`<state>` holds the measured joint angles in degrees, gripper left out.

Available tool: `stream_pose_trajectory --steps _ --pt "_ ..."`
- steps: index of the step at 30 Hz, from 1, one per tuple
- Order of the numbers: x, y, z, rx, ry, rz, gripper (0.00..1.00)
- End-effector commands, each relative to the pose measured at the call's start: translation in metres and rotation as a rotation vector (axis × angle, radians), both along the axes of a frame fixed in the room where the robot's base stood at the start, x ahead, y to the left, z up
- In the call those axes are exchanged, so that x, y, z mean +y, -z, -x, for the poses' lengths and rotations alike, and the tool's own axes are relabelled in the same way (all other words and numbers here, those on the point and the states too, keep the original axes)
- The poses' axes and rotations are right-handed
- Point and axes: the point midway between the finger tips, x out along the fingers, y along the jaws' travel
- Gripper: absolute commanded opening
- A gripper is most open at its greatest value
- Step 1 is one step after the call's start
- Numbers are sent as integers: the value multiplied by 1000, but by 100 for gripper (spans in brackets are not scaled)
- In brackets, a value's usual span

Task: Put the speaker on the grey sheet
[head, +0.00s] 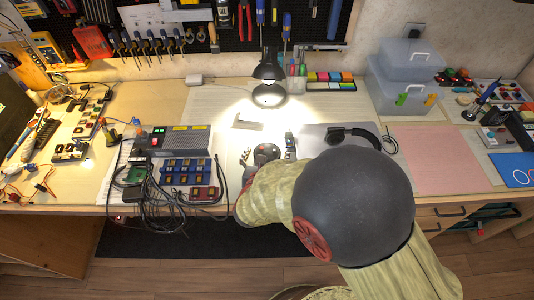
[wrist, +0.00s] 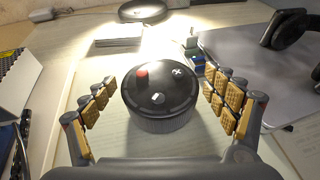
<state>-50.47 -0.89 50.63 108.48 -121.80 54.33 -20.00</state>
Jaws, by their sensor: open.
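The speaker is a round, dark, low cylinder (wrist: 160,100) with a red button and white marks on its top. It stands on the table in the middle of the wrist view, and its top shows in the head view (head: 266,153). My gripper (wrist: 160,84) is open, with one padded finger on each side of the speaker. Small gaps show between the fingers and its sides. The grey sheet (wrist: 238,52) lies to the right of the speaker; in the head view (head: 313,133) my arm hides part of it.
Black headphones (head: 355,134) lie on the grey sheet. A small blue object (head: 290,143) stands between speaker and sheet. A lit lamp (head: 268,92) stands behind. A grey box with cables (head: 178,140) is on the left. A pink sheet (head: 440,155) on the right is bare.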

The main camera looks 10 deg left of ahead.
Motion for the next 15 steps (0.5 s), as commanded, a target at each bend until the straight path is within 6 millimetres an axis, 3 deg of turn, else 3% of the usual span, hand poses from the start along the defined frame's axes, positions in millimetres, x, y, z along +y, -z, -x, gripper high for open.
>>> stream_pose_trajectory --steps 7,15 --pt "0 -4 2 1 -1 1 86" --pt "0 -25 45 0 -4 0 86"
